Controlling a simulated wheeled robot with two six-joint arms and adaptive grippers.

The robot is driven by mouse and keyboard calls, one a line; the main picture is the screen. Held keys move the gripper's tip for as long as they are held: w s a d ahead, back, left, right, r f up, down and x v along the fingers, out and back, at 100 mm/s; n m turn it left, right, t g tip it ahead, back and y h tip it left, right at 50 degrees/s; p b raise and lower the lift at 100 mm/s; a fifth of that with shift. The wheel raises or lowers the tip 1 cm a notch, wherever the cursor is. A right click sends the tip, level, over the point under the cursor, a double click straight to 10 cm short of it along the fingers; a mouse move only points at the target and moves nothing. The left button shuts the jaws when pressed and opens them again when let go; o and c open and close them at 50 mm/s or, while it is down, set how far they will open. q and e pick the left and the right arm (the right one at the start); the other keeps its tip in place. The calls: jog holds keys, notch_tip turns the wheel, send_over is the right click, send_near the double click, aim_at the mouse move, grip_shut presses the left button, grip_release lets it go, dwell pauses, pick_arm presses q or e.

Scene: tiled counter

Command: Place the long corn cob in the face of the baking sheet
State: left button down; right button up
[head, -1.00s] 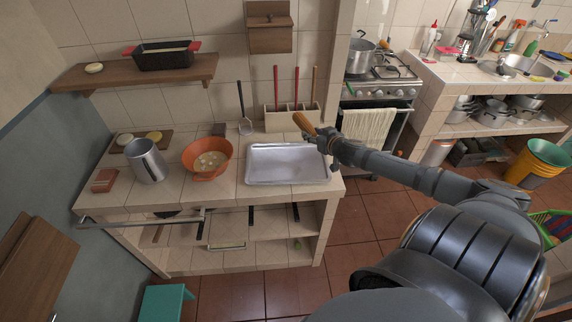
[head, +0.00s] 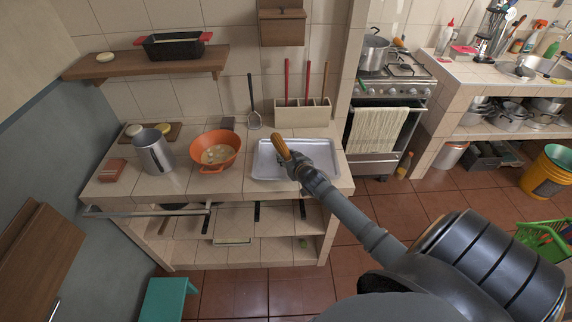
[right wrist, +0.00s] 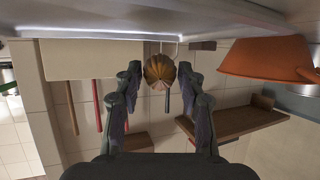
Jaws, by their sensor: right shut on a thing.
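The corn cob (head: 281,147) is long and orange-brown. My right gripper (head: 291,164) is shut on it near one end, and the cob points up and away from the fingers. In the head view the cob and gripper overlap the silver baking sheet (head: 265,166), which lies flat and hides part of itself behind my arm. In the right wrist view, which is upside down, the cob (right wrist: 160,70) shows end-on between the two fingers. The cob seems to be above the sheet; its exact height is hard to tell. My left gripper is not in view.
An orange bowl (head: 216,149) and a metal pot (head: 153,152) stand left of the sheet on the tiled counter. A utensil box (head: 302,115) stands behind the sheet. A wooden shelf (head: 146,65) with a black pan is on the wall.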

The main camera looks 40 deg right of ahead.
jog(key=shift+w+a+f+p, duration=0.1)
jog(key=shift+a+f+p, duration=0.1)
jog(key=shift+f, duration=0.75)
jog(key=shift+a+f+p, duration=0.1)
jog(key=shift+f+p, duration=0.05)
jog(key=shift+f, duration=0.75)
jog(key=shift+f, duration=0.1)
jog(key=o, duration=1.2)
jog(key=shift+o, duration=0.2)
jog(key=shift+s, duration=0.2)
jog(key=v, duration=1.1)
jog(key=shift+s+r, duration=0.25)
jog(key=shift+r, duration=0.15)
